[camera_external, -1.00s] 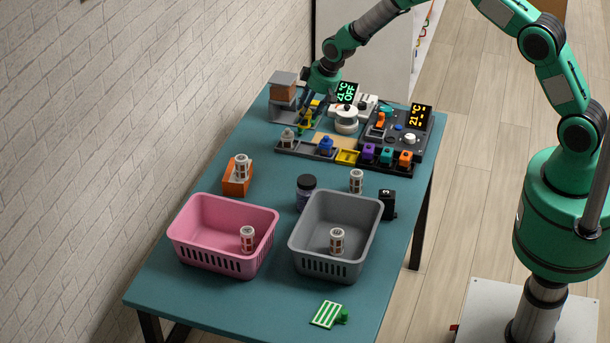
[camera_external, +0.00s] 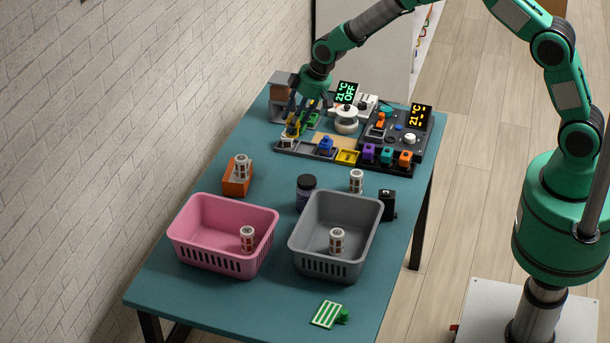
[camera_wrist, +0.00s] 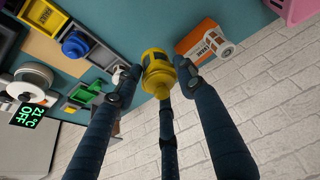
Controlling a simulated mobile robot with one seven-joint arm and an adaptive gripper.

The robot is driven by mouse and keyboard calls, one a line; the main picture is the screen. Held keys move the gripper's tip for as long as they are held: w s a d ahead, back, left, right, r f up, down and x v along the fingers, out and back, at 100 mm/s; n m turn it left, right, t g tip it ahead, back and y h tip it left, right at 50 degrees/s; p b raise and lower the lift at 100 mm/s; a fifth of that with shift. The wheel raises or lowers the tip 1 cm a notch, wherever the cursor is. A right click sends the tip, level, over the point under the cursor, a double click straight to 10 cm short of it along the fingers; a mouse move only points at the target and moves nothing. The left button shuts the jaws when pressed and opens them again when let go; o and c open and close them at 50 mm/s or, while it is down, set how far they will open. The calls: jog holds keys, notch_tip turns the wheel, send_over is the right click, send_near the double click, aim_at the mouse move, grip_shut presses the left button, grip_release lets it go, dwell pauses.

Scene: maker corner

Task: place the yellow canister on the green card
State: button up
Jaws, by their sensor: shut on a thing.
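My gripper (camera_wrist: 156,82) is shut on the yellow canister (camera_wrist: 157,68), which sits between its fingertips in the wrist view. In the external view the gripper (camera_external: 297,116) is at the far left of the table, and the yellow canister (camera_external: 292,130) shows small and partly covered by the fingers, over the left end of the compartment row. The green card (camera_external: 326,314), with white stripes and a green knob at its side, lies flat at the near end of the table, far from the gripper. Nothing stands on its striped face.
A pink basket (camera_external: 186,238) and a grey basket (camera_external: 305,245), each holding a labelled white canister, stand between gripper and card. An orange block (camera_external: 236,187), a dark jar (camera_external: 306,190) and a black box (camera_external: 388,205) are nearby. The table around the card is clear.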

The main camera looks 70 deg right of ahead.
jog(key=s+a+n+g+y+b, duration=0.15)
jog(key=s+a+n, duration=0.35)
jog(key=a, duration=1.1)
jog(key=s+a+n+t+y+b, duration=0.15)
jog(key=s+a, duration=0.65)
jog(key=a, duration=0.9)
jog(key=s+a+n+g+b, duration=0.2)
jog(key=s+a+n, duration=0.4)
jog(key=s+a, duration=0.9)
jog(key=shift+s+a+f+b, duration=0.15)
jog(key=shift+a+f+b, duration=0.1)
jog(key=shift+a+b, duration=0.55)
notch_tip(320, 180, down, 4)
jog(key=shift+s+f, duration=0.1)
jog(key=shift+s, duration=0.05)
jog(key=shift+f, duration=0.4)
jog(key=b, duration=0.1)
send_over(338, 310)
jog(key=shift+f, duration=2.45)
jog(key=shift+f+b, duration=0.65)
jog(key=shift+f, duration=1.85)
